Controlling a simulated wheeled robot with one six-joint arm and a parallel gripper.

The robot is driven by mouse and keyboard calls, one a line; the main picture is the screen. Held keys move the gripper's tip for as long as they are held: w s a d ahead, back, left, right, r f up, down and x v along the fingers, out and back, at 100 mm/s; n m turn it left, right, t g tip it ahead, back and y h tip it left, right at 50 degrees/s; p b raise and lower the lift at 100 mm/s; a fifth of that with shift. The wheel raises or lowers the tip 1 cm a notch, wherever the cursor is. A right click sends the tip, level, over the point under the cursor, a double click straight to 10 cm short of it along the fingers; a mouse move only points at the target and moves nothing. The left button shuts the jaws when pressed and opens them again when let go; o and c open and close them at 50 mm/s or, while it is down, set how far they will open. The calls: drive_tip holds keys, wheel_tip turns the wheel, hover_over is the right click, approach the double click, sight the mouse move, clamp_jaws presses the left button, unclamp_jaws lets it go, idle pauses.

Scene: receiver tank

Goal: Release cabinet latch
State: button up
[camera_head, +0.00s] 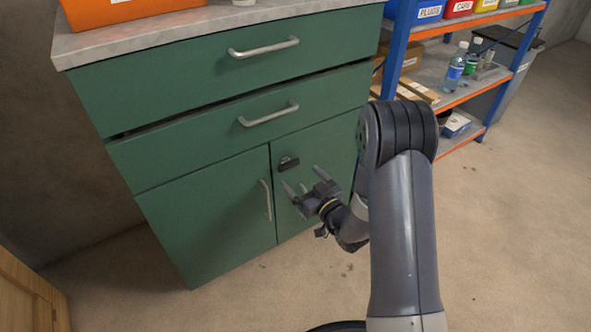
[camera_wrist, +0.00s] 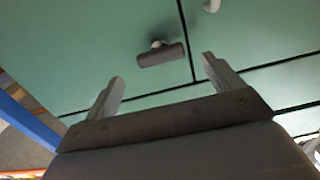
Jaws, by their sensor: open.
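The green cabinet (camera_head: 205,215) has two drawers above two doors. Its latch (camera_head: 289,164) is a small dark bar on the upper part of the right door, near the seam between the doors. The latch also shows in the wrist view (camera_wrist: 161,56), ahead of the fingers and between their lines. My gripper (camera_head: 302,191) is open and empty, a little below the latch in the head view and apart from it. In the wrist view my gripper (camera_wrist: 163,72) has its two fingers spread wide. A bar handle (camera_head: 265,199) is on the left door.
The drawers carry bar handles (camera_head: 264,47). The lower drawer seems to stand slightly out. A blue and orange shelf (camera_head: 457,98) with bins and bottles stands on the right. A wooden piece (camera_head: 28,297) is at lower left. The floor (camera_head: 500,220) at right is clear.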

sight(291, 167)
drive_tip(key=v, duration=0.6)
drive_tip(key=shift+p, duration=0.4)
drive_tip(key=shift+w, duration=0.1)
drive_tip(key=b+x, duration=0.2)
drive_tip(key=x, duration=0.9)
drive_tip(key=shift+s, duration=0.25)
